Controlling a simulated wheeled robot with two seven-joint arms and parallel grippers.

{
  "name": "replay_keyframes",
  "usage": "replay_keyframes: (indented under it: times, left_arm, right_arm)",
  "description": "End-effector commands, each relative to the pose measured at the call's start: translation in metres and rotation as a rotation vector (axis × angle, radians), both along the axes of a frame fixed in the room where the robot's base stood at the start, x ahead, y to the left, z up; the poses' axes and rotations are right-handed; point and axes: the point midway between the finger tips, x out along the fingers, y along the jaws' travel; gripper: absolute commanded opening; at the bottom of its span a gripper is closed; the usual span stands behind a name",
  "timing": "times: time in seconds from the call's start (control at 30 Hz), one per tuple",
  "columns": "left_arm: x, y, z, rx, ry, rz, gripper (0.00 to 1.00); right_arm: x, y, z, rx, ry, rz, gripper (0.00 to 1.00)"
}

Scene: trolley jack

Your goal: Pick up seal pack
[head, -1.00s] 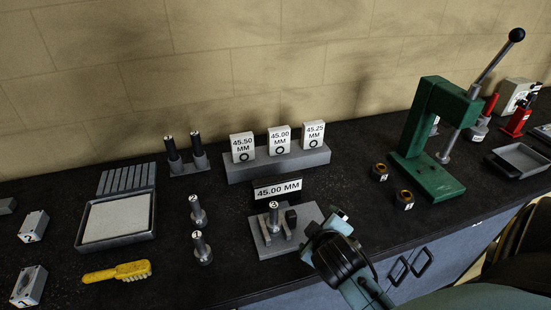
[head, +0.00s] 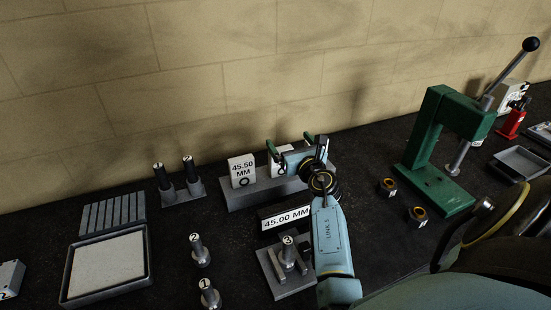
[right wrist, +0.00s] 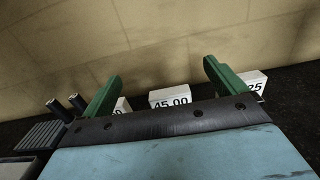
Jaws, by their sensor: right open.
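Three white seal packs stood in a row on a grey stand (head: 232,200). The 45.50 MM pack (head: 242,170) is in plain view at the left. The middle pack (head: 275,166) is mostly hidden by my right gripper (head: 289,142); the right wrist view shows it as 45.00 (right wrist: 170,96). The 45.25 pack is hidden in the head view, but its "25" end shows in the right wrist view (right wrist: 250,83). My right gripper is open and empty, its green fingers spread either side of the middle pack in the wrist view. Contact cannot be told. My left gripper is out of view.
A black 45.00 MM sign (head: 285,219) stands before the stand. A grey fixture (head: 290,284) with post 3 is in front. Two dark-topped posts (head: 178,185) and a tray (head: 68,298) are left. A green press (head: 433,150) and two small rings stand right.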

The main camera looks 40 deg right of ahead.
Motion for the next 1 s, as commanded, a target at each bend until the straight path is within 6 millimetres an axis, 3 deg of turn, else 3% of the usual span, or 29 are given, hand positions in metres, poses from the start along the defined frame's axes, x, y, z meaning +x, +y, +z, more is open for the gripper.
replay_keyframes:
  times: [0.47,0.57,0.8,1.0]
  left_arm:
    - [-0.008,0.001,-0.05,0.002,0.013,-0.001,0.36]
    - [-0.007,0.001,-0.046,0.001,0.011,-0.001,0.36]
    - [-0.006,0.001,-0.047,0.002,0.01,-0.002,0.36]
    - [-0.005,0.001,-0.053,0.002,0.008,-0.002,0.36]
  right_arm:
    - [0.001,0.0,-0.091,-0.013,0.023,0.007,0.96]
    - [0.016,-0.004,-0.083,-0.013,0.019,0.007,0.96]
    - [0.03,-0.009,-0.083,-0.013,0.02,0.006,0.96]
    - [0.057,-0.017,-0.083,-0.011,0.017,0.007,0.96]
